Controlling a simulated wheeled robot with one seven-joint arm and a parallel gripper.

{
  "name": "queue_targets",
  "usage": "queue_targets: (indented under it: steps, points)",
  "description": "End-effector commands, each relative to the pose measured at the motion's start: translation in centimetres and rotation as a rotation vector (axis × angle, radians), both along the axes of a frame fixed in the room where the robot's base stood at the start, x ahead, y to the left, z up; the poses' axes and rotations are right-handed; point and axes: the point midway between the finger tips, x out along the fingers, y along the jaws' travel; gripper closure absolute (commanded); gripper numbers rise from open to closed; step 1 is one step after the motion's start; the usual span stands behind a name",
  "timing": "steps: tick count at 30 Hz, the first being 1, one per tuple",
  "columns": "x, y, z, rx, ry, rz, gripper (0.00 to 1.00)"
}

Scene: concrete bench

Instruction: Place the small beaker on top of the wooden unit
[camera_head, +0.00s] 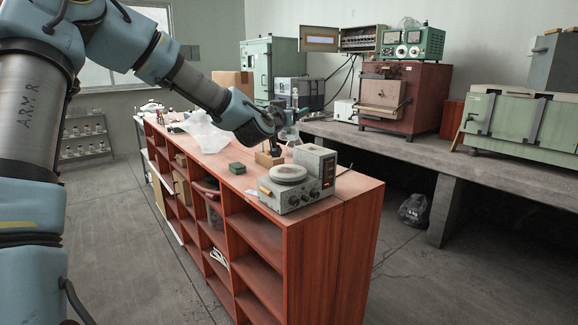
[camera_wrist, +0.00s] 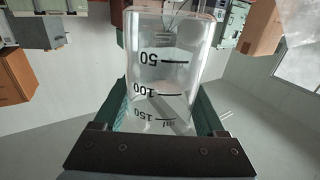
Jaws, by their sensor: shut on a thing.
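The small beaker (camera_wrist: 165,75) is clear glass with black 50, 100 and 150 ml marks, which read upside down in the wrist view. My gripper (camera_wrist: 160,120) is shut on it, with a green finger on each side. In the head view my gripper (camera_head: 292,118) is above the wooden unit (camera_head: 352,186), behind the scale. The beaker is hard to make out there. The wooden unit is a long reddish-brown shelf with open compartments and a flat top. I cannot tell how high the beaker is above that top.
A grey scale with a round plate (camera_head: 288,173) stands near the unit's front end. A small green box (camera_head: 237,168), a wooden block (camera_head: 268,159) and a crumpled plastic bag (camera_head: 205,132) are also on top. A concrete bench (camera_head: 440,162) with equipment runs along the right.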

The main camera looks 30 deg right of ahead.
Motion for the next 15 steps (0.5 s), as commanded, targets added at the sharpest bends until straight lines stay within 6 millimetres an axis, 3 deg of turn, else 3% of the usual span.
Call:
queue_targets:
  steps: [7,15]
  points:
    - [0.0,0.0,-4.1,0.000,0.008,-0.001,0.92]
    - [0.0,0.0,-6.5,0.000,0.005,0.000,0.92]
